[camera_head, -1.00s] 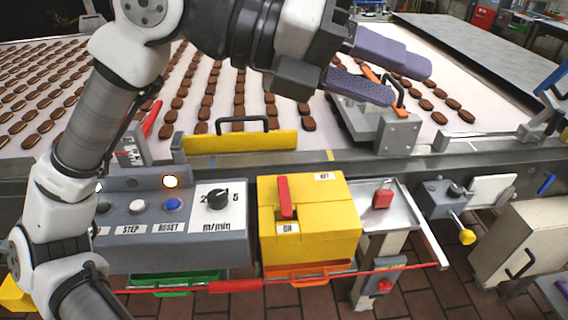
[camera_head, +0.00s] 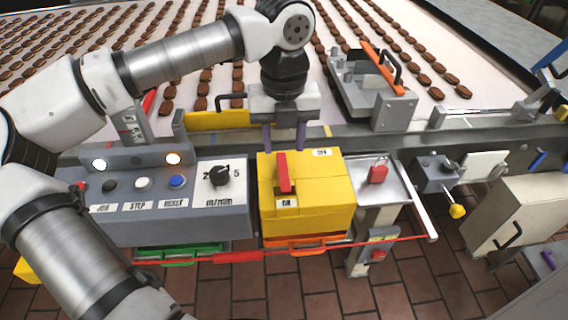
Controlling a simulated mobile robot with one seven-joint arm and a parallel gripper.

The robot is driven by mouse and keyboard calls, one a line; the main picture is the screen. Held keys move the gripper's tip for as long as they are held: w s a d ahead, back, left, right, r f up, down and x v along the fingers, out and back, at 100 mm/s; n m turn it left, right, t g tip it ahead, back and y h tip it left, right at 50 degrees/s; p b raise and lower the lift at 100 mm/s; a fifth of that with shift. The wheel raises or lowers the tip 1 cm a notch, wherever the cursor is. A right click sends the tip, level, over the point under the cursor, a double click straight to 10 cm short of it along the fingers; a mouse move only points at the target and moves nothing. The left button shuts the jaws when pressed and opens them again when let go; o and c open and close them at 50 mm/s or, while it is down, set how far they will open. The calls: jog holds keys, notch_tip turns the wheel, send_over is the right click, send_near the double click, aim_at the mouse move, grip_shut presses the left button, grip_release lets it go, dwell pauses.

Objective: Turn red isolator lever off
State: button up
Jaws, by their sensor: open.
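The red isolator lever (camera_head: 283,172) stands upright on the front of a yellow box (camera_head: 325,205). A label below the lever appears to read ON, and another small label sits at the box's upper right. My gripper (camera_head: 284,142) points down just behind the box's back edge, above and apart from the lever. Its two purple fingers are spread with nothing between them. The fingertips partly disappear behind or at the top edge of the box, so I cannot tell whether they touch it.
A grey control panel (camera_head: 140,208) with buttons and a dial is left of the box. A metal tray (camera_head: 366,164) holding a red padlock (camera_head: 377,174) is at its right. A red cord (camera_head: 240,257) runs below. The conveyor with chocolate biscuits lies behind.

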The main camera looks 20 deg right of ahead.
aim_at(284, 176)
notch_tip(284, 176, down, 8)
jog(key=shift+r+p, duration=0.1)
jog(key=shift+p, duration=0.5)
jog(key=shift+c, duration=0.3)
grip_shut()
